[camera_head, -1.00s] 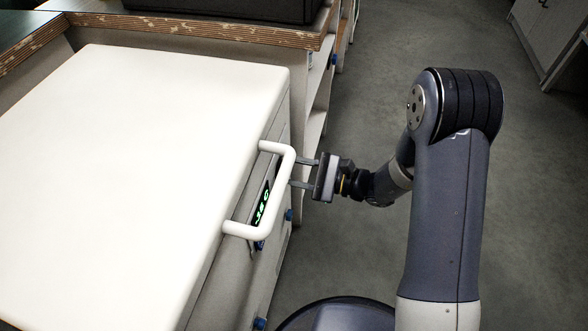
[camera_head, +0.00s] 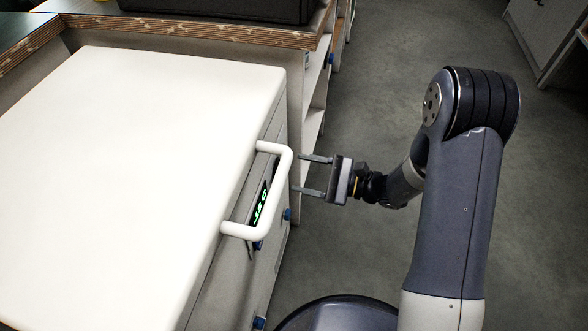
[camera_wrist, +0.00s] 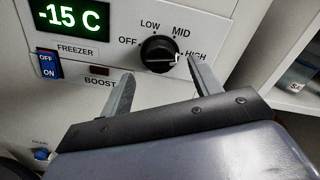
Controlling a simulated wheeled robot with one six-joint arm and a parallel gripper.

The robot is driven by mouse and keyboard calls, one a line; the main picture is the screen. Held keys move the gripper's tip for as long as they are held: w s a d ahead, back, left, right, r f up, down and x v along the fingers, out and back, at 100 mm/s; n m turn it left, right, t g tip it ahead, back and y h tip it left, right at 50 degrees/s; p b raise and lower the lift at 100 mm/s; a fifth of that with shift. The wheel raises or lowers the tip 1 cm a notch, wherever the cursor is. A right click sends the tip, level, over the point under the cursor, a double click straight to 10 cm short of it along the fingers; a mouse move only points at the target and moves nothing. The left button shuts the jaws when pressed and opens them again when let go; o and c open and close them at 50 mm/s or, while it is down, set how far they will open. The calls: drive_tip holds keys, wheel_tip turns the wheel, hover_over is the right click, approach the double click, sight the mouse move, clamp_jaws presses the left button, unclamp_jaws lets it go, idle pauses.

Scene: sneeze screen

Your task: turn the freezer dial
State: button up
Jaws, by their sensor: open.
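The black freezer dial (camera_wrist: 159,54) is on the white front panel in the wrist view, among the labels OFF, LOW, MID and HIGH. Its white pointer mark is at its right side, toward HIGH. My gripper (camera_wrist: 160,68) is open and empty, its fingertips showing below-left and right of the dial. In the head view my gripper (camera_head: 297,173) stands apart from the freezer front, just right of the handle. The freezer (camera_head: 130,150) has a white lid and handle (camera_head: 285,190). The dial is hidden in the head view.
The green display (camera_wrist: 68,18) reads -15 C. A blue OFF/ON switch (camera_wrist: 48,64) is below it, with BOOST lettering beside it. A wooden-edged bench (camera_head: 200,31) with shelves stands behind the freezer. The floor at right is clear.

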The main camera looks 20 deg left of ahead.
drive_tip(key=d, duration=0.7)
drive_tip(key=shift+w+p, duration=0.3)
drive_tip(key=shift+w, duration=0.05)
drive_tip(key=s+a+b, duration=0.1)
drive_tip(key=a, duration=0.9)
drive_tip(key=shift+a, duration=0.3)
